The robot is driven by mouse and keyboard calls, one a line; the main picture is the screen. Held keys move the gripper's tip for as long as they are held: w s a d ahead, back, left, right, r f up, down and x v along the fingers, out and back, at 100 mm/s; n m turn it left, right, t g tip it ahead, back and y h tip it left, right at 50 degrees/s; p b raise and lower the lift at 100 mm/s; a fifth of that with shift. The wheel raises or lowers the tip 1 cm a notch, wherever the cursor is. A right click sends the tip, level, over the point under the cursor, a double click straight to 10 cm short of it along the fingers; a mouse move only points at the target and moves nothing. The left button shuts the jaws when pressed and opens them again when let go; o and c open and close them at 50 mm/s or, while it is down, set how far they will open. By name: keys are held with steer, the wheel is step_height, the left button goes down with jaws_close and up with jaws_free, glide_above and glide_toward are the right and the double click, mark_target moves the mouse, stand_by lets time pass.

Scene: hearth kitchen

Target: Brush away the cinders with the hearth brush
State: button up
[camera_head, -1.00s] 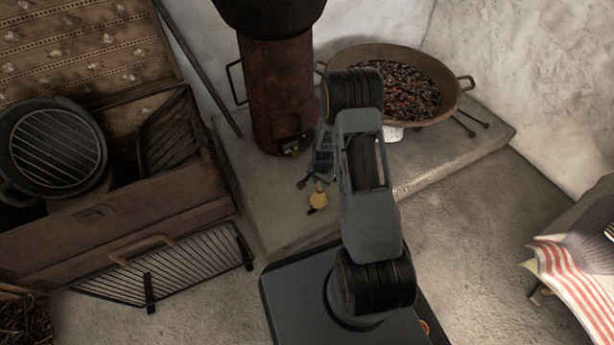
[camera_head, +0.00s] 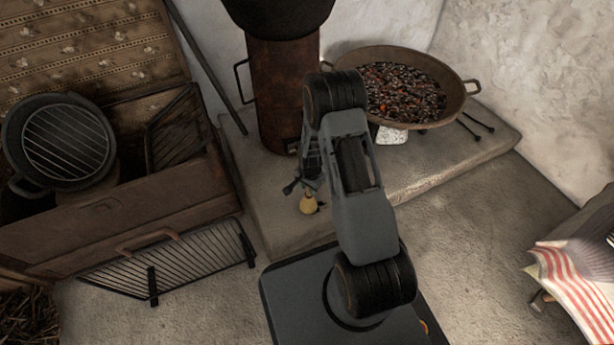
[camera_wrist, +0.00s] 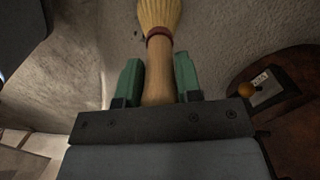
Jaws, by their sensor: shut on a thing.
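The hearth brush has a wooden handle (camera_wrist: 158,75), a dark red band and pale straw bristles (camera_wrist: 160,12). My gripper (camera_wrist: 158,82) is shut on the handle, with one green finger pad on each side. In the head view my gripper (camera_head: 306,184) is over the stone hearth slab (camera_head: 270,205), in front of the stove. The brush's yellow bristles (camera_head: 308,204) show just below it, low over or touching the slab; I cannot tell which. A few small dark specks near the bristles may be cinders; they are too small to be sure.
The rusty stove (camera_head: 283,95) stands behind my gripper. A wide pan of glowing coals (camera_head: 455,108) stands at the slab's right, with dark tongs (camera_head: 476,127) beside it. A wooden chest (camera_head: 120,225) and a metal grate (camera_head: 175,265) are at the left. The slab's front right is clear.

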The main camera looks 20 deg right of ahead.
steer(key=shift+a+r+p, duration=0.2)
steer(key=shift+r+p, duration=0.25)
steer(key=shift+r, duration=0.05)
steer(key=shift+f+p, duration=0.1)
steer(key=shift+p, duration=0.2)
steer(key=shift+r+p, duration=2.2)
steer(key=shift+r, duration=0.65)
